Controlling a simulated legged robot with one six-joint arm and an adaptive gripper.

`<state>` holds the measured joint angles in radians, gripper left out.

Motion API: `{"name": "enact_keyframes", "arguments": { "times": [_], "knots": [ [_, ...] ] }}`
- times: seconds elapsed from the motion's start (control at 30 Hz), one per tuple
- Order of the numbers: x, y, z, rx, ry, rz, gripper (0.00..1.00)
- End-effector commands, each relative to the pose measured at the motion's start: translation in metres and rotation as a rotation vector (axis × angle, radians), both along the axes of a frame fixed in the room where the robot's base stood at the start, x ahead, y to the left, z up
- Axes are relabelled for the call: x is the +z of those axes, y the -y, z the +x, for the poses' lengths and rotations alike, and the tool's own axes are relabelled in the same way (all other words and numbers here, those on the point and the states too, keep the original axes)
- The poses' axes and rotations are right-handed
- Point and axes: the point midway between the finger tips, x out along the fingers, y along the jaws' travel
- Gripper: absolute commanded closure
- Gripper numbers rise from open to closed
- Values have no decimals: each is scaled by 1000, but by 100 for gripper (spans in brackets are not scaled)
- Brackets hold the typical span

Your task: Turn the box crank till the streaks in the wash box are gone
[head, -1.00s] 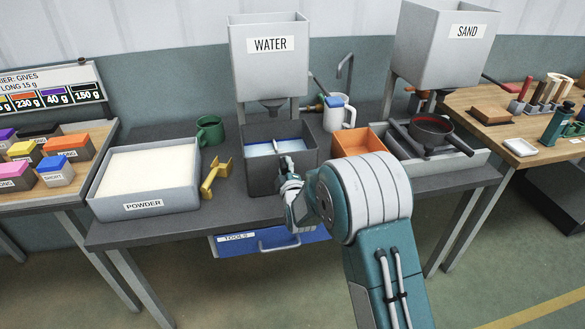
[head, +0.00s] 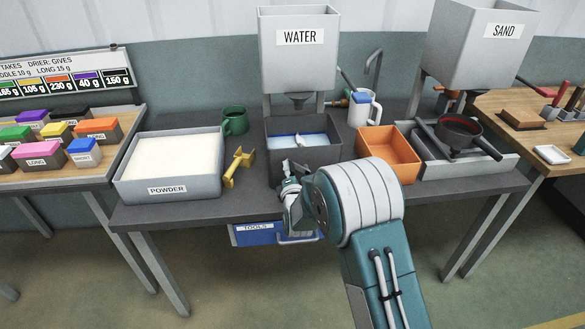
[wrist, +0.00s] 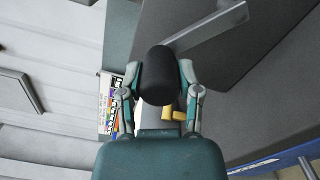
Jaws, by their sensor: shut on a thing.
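The wash box (head: 322,156) is a dark grey open box under the water hopper. Its pale blue-white contents (head: 312,138) show a darker blue band along the far edge, with a small light piece standing in the middle. My gripper (head: 290,183) is at the box's front left corner in the head view. In the wrist view my gripper (wrist: 160,85) is shut on the black knob of the box crank (wrist: 158,72), a finger on each side. A grey crank bar (wrist: 208,26) shows beyond the knob. My gripper hides most of the crank in the head view.
Left of the box are a yellow scoop (head: 238,166), a green mug (head: 235,121) and the powder tray (head: 168,190). An orange bin (head: 400,158) stands to the right. A blue tools drawer (head: 262,234) is below the table edge.

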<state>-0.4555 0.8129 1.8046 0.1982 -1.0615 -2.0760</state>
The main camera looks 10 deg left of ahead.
Motion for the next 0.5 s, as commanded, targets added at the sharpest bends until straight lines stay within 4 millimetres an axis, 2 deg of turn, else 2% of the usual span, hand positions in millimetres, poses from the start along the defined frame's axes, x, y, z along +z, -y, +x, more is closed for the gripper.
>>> {"name": "enact_keyframes", "arguments": {
  "times": [0.5],
  "knots": [
    [-7, -3, -1, -1, 27, -96, 100]
  ]
}}
